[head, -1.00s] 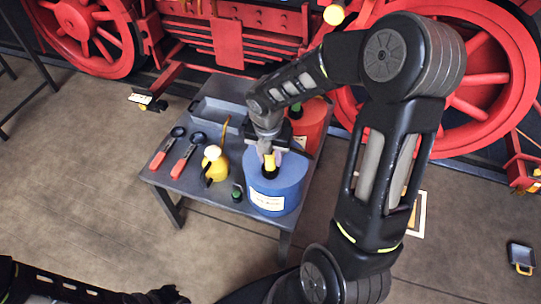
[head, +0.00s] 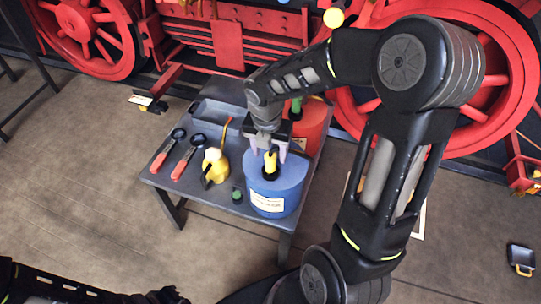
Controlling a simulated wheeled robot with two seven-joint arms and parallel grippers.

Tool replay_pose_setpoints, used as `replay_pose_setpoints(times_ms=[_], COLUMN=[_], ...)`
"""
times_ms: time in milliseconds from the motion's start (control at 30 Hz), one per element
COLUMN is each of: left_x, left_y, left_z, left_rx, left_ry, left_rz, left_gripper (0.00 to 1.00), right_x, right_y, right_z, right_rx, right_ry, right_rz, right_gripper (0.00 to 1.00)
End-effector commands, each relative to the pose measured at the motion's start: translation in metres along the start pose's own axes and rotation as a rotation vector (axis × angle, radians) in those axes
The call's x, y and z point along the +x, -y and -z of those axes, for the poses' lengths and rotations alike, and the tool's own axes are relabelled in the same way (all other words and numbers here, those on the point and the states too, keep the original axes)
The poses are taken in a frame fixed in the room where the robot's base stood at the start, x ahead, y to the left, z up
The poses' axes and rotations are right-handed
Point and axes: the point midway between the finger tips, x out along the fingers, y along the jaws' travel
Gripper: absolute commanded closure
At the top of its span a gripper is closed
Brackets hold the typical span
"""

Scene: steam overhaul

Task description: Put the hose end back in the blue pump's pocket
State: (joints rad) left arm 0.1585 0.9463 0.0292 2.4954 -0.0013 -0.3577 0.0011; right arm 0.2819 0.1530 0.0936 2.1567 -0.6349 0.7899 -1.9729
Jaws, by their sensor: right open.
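The blue pump (head: 285,187) is a round blue container with a white label, standing at the front right of the grey table. The yellow hose end (head: 270,162) stands upright in a black pocket (head: 270,174) on top of it. My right gripper (head: 269,153) is open, pointing down from above, with a finger on either side of the yellow hose end and a visible gap. My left gripper (head: 167,296) is low at the bottom edge, dark and partly cut off; its jaws cannot be made out.
The table (head: 222,207) also holds a yellow oil can (head: 215,167), two red-handled tools (head: 185,160), a grey tray (head: 216,112), a small green-topped item (head: 237,195) and a red container (head: 311,125) behind the pump. Red locomotive wheels (head: 85,35) stand behind. The floor at left is clear.

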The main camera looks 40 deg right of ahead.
Motion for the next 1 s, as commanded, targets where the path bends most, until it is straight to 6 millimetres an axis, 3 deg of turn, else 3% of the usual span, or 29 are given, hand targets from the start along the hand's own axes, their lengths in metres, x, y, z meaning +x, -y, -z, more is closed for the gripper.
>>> replay_pose_setpoints(times_ms=[100, 300, 1000], left_x=[-0.003, -0.003, -0.003], left_y=[-0.001, -0.001, -0.001], left_z=[0.0, 0.0, 0.0], left_rx=[0.0, 0.0, 0.0], left_ry=[0.0, 0.0, 0.0], left_rz=[0.0, 0.0, 0.0], left_gripper=[1.0, 1.0, 1.0], right_x=[-0.022, -0.041, -0.042], right_y=[-0.001, 0.0, -0.002], right_z=[-0.001, 0.0, -0.001], right_rx=[-0.001, -0.001, 0.06], right_ry=[0.003, 0.001, 0.003], right_rz=[-0.002, -0.001, -0.007], right_gripper=[0.45, 0.45, 0.45])
